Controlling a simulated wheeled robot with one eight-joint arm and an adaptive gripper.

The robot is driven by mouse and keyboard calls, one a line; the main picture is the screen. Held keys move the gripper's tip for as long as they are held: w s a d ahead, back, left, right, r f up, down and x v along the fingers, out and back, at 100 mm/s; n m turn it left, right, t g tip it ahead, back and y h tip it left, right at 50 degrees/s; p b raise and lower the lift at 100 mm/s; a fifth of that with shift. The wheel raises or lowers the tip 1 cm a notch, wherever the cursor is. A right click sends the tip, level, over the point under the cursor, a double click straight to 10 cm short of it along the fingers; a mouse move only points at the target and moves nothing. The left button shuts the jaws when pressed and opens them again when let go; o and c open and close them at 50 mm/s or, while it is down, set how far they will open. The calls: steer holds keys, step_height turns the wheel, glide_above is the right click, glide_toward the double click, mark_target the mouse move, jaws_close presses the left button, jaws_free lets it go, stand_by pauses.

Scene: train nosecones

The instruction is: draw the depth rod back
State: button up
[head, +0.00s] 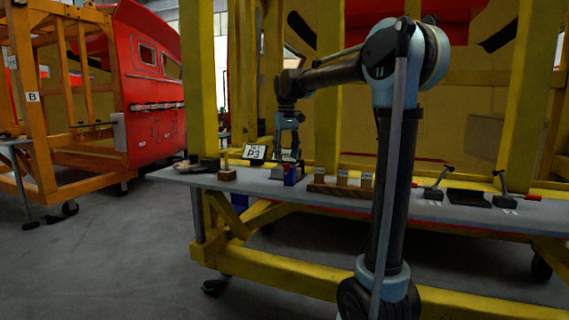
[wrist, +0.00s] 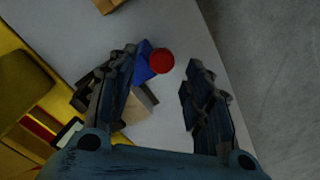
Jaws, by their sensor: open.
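A blue block (wrist: 144,64) with a round red knob (wrist: 162,61) beside it sits on the grey bench top. A pale wooden block (wrist: 138,104) adjoins it. I cannot make out the shaft of a depth rod; whether the red knob is its end is unclear. In the wrist view my gripper (wrist: 164,57) is open, with the red knob showing between its fingertips, nearer the left one. The left finger hides part of the blue and wooden blocks. In the head view my gripper (head: 288,154) points down over the blue block (head: 290,176); contact cannot be told.
A small P3 sign (head: 254,152) stands just left of my gripper. A wooden block with an upright post (head: 227,172) is further left. A wooden rack (head: 340,188) lies to the right, then black tools (head: 433,192). Yellow frame posts (head: 327,90) rise behind the bench (head: 250,182).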

steer(key=shift+f, duration=1.55)
